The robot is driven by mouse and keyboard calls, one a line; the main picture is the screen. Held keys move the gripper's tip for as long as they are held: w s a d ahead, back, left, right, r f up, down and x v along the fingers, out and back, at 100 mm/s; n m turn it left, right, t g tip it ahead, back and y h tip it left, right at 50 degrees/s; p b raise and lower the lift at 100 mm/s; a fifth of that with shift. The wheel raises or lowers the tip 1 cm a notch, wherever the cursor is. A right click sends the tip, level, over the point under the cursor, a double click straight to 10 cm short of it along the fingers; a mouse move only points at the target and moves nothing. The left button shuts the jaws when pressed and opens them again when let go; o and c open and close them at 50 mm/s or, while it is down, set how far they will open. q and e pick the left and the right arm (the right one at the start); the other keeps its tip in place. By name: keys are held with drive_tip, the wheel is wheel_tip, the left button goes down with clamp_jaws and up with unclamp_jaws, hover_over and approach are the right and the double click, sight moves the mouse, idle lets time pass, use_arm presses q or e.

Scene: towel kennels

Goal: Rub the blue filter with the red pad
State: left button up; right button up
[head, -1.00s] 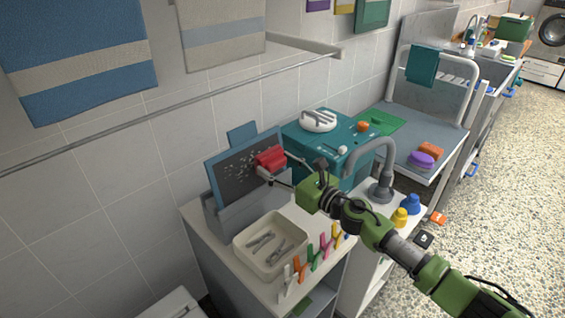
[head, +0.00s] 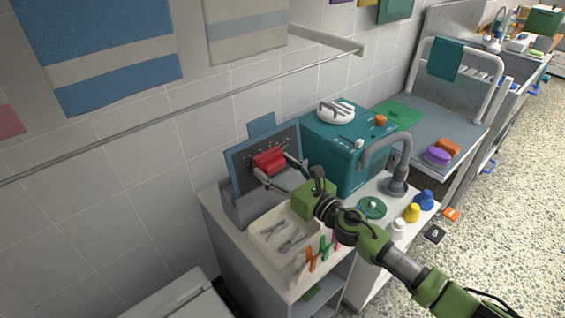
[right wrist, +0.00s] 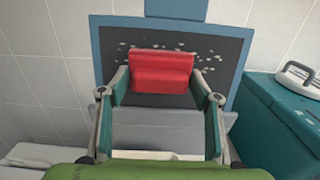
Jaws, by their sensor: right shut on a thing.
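The blue filter (head: 248,152) is a blue-framed panel with a dark face, standing tilted back in a grey holder (head: 244,211) against the wall. Its dark face also shows in the right wrist view (right wrist: 228,50), with pale specks above and beside the pad. The red pad (head: 269,162) is in my right gripper (head: 277,171), near the middle of the face, and appears to lie against it. In the right wrist view the pad (right wrist: 160,74) sits between the two fingertips and hides part of the face. My left gripper is not in view.
A cream tray (head: 256,238) with grey clips and a row of coloured pegs (head: 311,258) stand in front of the holder. A teal box (head: 335,150) is close on the right, then a grey tap (head: 397,170). A towel rail (head: 190,112) runs above.

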drive_tip(key=shift+s+a+p, duration=0.55)
drive_tip(key=shift+s+a, duration=0.25)
drive_tip(key=shift+a, duration=0.3)
drive_tip(key=shift+s+a+p, duration=0.5)
drive_tip(key=shift+s+a, duration=0.25)
drive_tip(key=shift+a, duration=0.35)
drive_tip(key=shift+s+a, duration=0.45)
drive_tip(key=shift+a, duration=0.1)
drive_tip(key=v, duration=0.6)
drive_tip(key=shift+p, duration=0.35)
drive_tip(key=shift+d, duration=0.15)
drive_tip(key=v, duration=0.3)
